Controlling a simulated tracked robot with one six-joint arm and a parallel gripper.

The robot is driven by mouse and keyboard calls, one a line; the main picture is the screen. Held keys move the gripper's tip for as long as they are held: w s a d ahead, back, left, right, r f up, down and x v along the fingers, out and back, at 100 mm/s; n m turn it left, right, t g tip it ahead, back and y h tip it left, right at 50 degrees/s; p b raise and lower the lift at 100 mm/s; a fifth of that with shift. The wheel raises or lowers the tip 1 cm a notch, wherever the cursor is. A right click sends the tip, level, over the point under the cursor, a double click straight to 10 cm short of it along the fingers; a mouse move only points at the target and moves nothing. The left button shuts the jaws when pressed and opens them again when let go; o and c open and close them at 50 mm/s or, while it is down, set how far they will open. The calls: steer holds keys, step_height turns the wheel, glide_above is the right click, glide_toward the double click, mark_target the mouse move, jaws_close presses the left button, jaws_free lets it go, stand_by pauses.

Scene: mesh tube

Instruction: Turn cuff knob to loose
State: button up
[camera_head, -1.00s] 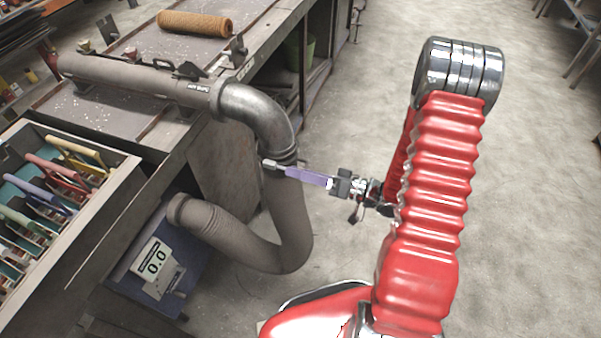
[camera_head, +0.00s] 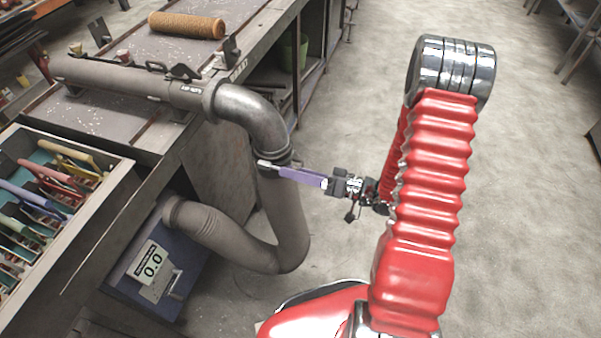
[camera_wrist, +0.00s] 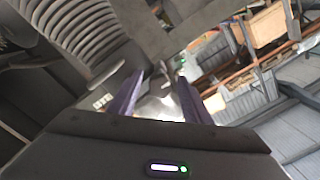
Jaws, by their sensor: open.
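A grey metal elbow pipe (camera_head: 258,110) bends down to a cuff (camera_head: 281,158), where a ribbed grey hose (camera_head: 290,215) hangs from it. My gripper (camera_head: 268,165) reaches in from the right with its purple fingers at the cuff. In the wrist view my gripper (camera_wrist: 160,82) shows two purple fingers spread apart. A small dark shape and a bright metal patch sit between and beyond them. I cannot make out the cuff knob, its setting, or whether the fingers touch it. In the head view the fingers cover that spot.
The hose curves down to a blue box (camera_head: 160,275) with a display reading 0.0. A bench (camera_head: 65,120) carries the straight pipe and a brown mesh roll (camera_head: 187,25). A drawer of coloured-handled tools stands at left (camera_head: 118,165). Floor is clear on the right (camera_head: 540,170).

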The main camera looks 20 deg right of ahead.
steer(key=shift+d, duration=0.1)
steer(key=v, duration=1.3)
steer(key=shift+s+d, duration=0.25)
steer(key=shift+m, duration=0.3)
